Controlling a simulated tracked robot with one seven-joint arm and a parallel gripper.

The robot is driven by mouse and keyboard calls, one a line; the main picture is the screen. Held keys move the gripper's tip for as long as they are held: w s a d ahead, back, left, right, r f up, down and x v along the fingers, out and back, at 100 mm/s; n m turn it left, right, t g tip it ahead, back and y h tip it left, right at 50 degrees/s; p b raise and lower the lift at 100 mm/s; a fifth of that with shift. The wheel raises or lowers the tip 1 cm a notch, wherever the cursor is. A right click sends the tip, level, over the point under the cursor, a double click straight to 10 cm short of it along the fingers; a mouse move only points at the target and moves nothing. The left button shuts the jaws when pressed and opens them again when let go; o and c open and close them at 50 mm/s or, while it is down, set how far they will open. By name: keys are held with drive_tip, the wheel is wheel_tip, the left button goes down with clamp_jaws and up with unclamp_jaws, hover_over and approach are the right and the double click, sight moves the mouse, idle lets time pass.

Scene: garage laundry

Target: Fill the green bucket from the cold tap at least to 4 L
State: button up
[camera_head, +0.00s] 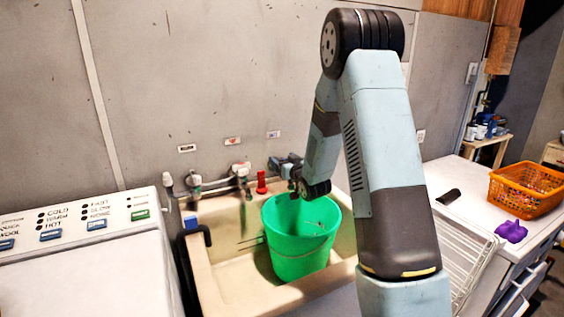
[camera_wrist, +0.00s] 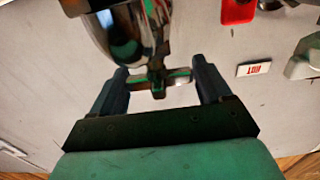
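The green bucket (camera_head: 297,245) stands upright in the sink (camera_head: 222,283), towards its right side. I cannot make out the water level inside. My gripper (camera_head: 285,165) is low at the wall, above the back of the bucket and right of a red-topped fitting (camera_head: 261,183). In the wrist view my gripper (camera_wrist: 160,72) has its fingers apart, on either side of a chrome cross-shaped tap handle (camera_wrist: 157,86). I cannot tell whether they touch it. A label reading HOT (camera_wrist: 254,69) is to the right there. Which tap this is, and any water flow, are unclear.
Another tap (camera_head: 240,172) is on the wall left of the gripper. A white machine (camera_head: 85,255) with buttons stands left of the sink. On the right, a white surface holds an orange basket (camera_head: 525,190), a purple object (camera_head: 511,231) and a drying rack (camera_head: 480,262).

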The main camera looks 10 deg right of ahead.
drive_tip(key=c, duration=0.6)
drive_tip(key=shift+o, duration=0.2)
drive_tip(key=shift+a, duration=0.45)
drive_tip(key=shift+d+y, duration=0.3)
drive_tip(key=shift+d+n+g+y, duration=0.15)
drive_tip(key=shift+n+g+y, duration=0.15)
drive_tip(key=shift+n+y, duration=0.55)
drive_tip(key=n+g+y, duration=0.1)
drive_tip(key=n+y, duration=0.1)
drive_tip(key=y, duration=0.1)
drive_tip(key=n+g+y, duration=0.2)
drive_tip(key=y, duration=0.1)
drive_tip(key=shift+n+g+y, duration=1.55)
drive_tip(key=shift+g, duration=0.55)
drive_tip(key=o, duration=0.9)
drive_tip(key=shift+o, duration=0.2)
